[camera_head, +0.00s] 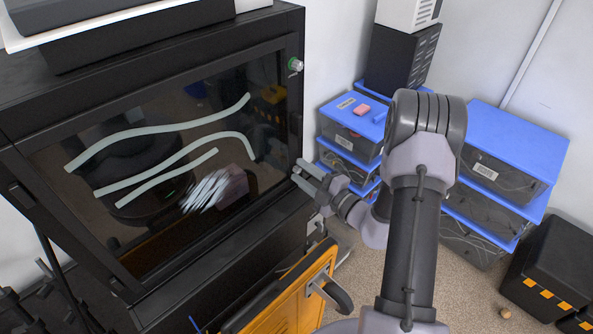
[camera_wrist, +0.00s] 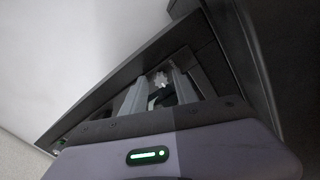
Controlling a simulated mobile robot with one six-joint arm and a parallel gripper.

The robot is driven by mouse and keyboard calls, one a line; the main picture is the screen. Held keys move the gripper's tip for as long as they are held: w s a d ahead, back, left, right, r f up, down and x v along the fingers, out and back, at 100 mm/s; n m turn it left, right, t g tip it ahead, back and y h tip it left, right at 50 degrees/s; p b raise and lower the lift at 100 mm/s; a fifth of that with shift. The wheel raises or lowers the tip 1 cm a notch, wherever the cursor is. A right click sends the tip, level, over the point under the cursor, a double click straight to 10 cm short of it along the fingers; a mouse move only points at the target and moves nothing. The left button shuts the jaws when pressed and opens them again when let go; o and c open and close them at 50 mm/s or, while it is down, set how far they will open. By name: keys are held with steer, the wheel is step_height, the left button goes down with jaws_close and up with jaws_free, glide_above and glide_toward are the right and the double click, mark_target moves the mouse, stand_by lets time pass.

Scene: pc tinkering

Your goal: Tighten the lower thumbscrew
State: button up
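The black computer case (camera_head: 303,130) stands at left in the head view, with a dark glass side panel (camera_head: 140,190). In the wrist view, a silver knurled thumbscrew (camera_wrist: 159,80) shows between the two fingertips of my gripper (camera_wrist: 158,76). A gap seems to show beside the screw. In the head view this lower thumbscrew is hidden by the fingers.
Blue-lidded storage boxes (camera_head: 350,135) stand behind my arm, with more boxes (camera_head: 500,165) at right. A black case with orange marks (camera_head: 550,265) stands at the lower right. Carpeted floor shows between them.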

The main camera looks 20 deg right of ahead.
steer(key=n+b, duration=0.1)
steer(key=n, duration=0.1)
steer(key=f+n+b, duration=0.1)
steer(key=n, duration=0.1)
steer(key=shift+n, duration=0.3)
steer(key=n+b, duration=0.1)
steer(key=n, duration=0.2)
steer(key=shift+r+n, duration=0.3)
steer(key=shift+n, duration=0.2)
steer(key=shift+r, duration=0.15)
steer(key=shift+r+p, duration=0.1)
steer(key=shift+p, duration=0.35)
